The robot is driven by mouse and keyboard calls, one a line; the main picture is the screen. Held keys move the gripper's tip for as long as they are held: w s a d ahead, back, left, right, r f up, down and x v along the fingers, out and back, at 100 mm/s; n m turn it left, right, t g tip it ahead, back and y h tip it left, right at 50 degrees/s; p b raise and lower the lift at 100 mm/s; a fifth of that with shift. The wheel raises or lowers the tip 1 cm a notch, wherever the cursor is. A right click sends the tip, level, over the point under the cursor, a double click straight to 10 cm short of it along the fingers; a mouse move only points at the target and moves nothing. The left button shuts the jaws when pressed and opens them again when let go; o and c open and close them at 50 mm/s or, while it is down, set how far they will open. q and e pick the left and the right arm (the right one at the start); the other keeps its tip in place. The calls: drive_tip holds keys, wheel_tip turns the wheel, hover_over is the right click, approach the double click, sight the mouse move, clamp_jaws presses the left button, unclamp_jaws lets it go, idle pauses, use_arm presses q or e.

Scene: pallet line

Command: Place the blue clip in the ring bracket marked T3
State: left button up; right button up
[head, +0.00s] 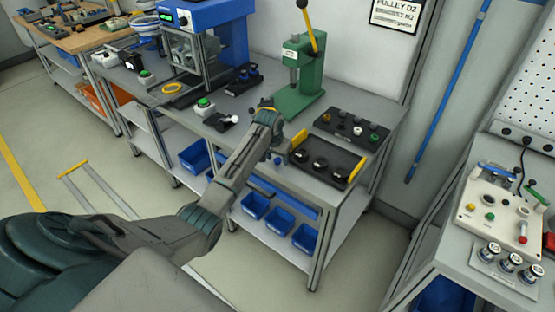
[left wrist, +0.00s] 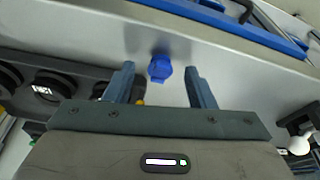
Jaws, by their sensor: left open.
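The blue clip (left wrist: 160,68) lies on the grey bench top near its edge, between and just beyond my left gripper's fingertips in the left wrist view. A small blue spot in the head view (head: 278,161) looks like the same clip. My left gripper (left wrist: 158,78) is open and empty, with a gap on each side of the clip. In the head view my left gripper (head: 280,150) is over the bench front, its fingers small and partly hidden. My right gripper is not in view. I cannot read a T3 mark on any ring bracket.
A dark tray with black round parts (head: 345,181) lies right of my gripper; it also shows in the left wrist view (left wrist: 70,72). A green press (head: 297,85) stands behind. Blue bins (head: 254,205) sit below. Several ringed white-topped pieces (head: 511,262) stand on the right bench.

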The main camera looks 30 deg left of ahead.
use_arm(q)
drive_tip(key=shift+f, duration=0.15)
clamp_jaws()
idle(0.4)
